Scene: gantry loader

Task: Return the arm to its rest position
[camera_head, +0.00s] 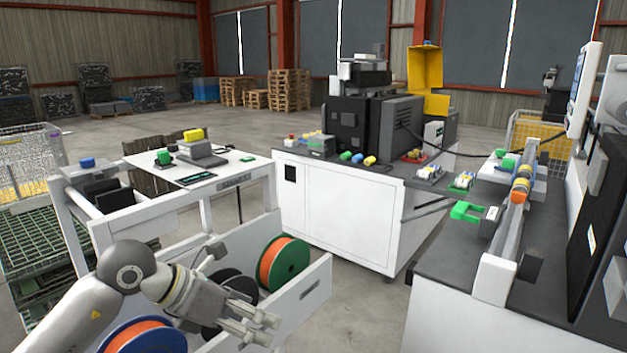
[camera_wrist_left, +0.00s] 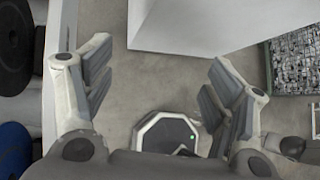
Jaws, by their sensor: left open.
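My left arm comes in from the lower left in the head view. Its gripper (camera_head: 268,330) is at the bottom, in front of the open drawer (camera_head: 310,292) that holds cable spools. The left wrist view shows the gripper (camera_wrist_left: 160,85) with its two fingers wide apart and nothing between them. Bare grey floor shows beyond the fingers. My right gripper is in neither view.
The drawer holds an orange spool with green rim (camera_head: 284,264), a blue-rimmed spool (camera_head: 145,338) and black ones. A white workbench (camera_head: 335,205) stands behind. A grey-topped counter (camera_head: 462,268) is at right. Open floor (camera_head: 358,305) lies between drawer and counter.

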